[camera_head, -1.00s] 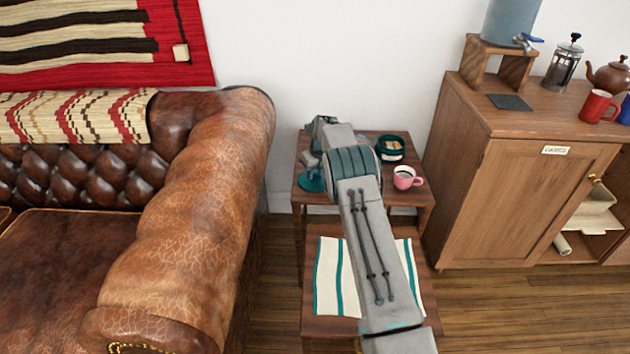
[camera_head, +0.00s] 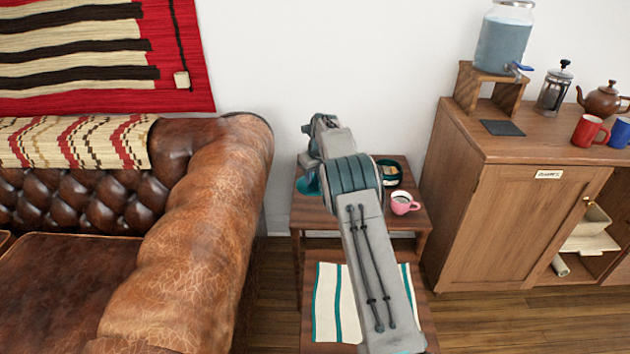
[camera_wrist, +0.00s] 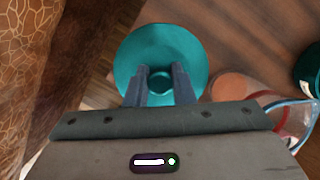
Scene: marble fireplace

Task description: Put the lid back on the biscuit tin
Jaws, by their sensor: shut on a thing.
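The teal round lid (camera_head: 308,184) is in my gripper, at the left edge of the small side table. In the wrist view the lid (camera_wrist: 135,58) lies below my gripper (camera_wrist: 158,72), whose two fingers are shut on its round knob. The lid appears raised off the table top. The dark green biscuit tin (camera_head: 397,181) stands open on the table to the right, with pale biscuits inside; my arm partly hides it. Part of the tin (camera_wrist: 301,75) shows at the right edge of the wrist view.
A pink mug (camera_head: 401,203) stands in front of the tin. Between lid and tin, the wrist view shows a clear glass-like item (camera_wrist: 285,108) and an orange-pink disc (camera_wrist: 234,88). A leather sofa (camera_head: 200,220) is left; a wooden cabinet (camera_head: 510,220) is right.

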